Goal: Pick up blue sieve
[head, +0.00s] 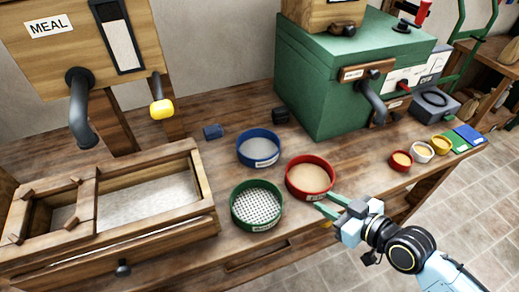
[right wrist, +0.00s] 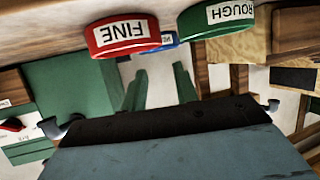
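The blue sieve (head: 258,148) sits on the wooden bench, behind the green and red sieves, with a pale mesh inside. It also shows in the right wrist view as a small blue strip (right wrist: 170,39), mostly hidden between the red and green sieves. My right gripper (head: 328,204) is at the front edge of the red sieve, nearer to me than the blue sieve. Its two green fingers are apart, with nothing between them in the right wrist view (right wrist: 159,76). My left gripper is not in view.
The red FINE sieve (head: 310,190) and green ROUGH sieve (head: 257,224) stand in front of the blue one. A wooden trough (head: 205,205) is at left, a green machine (head: 305,95) behind right. Small bowls, including a red one (head: 400,165), stand at right.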

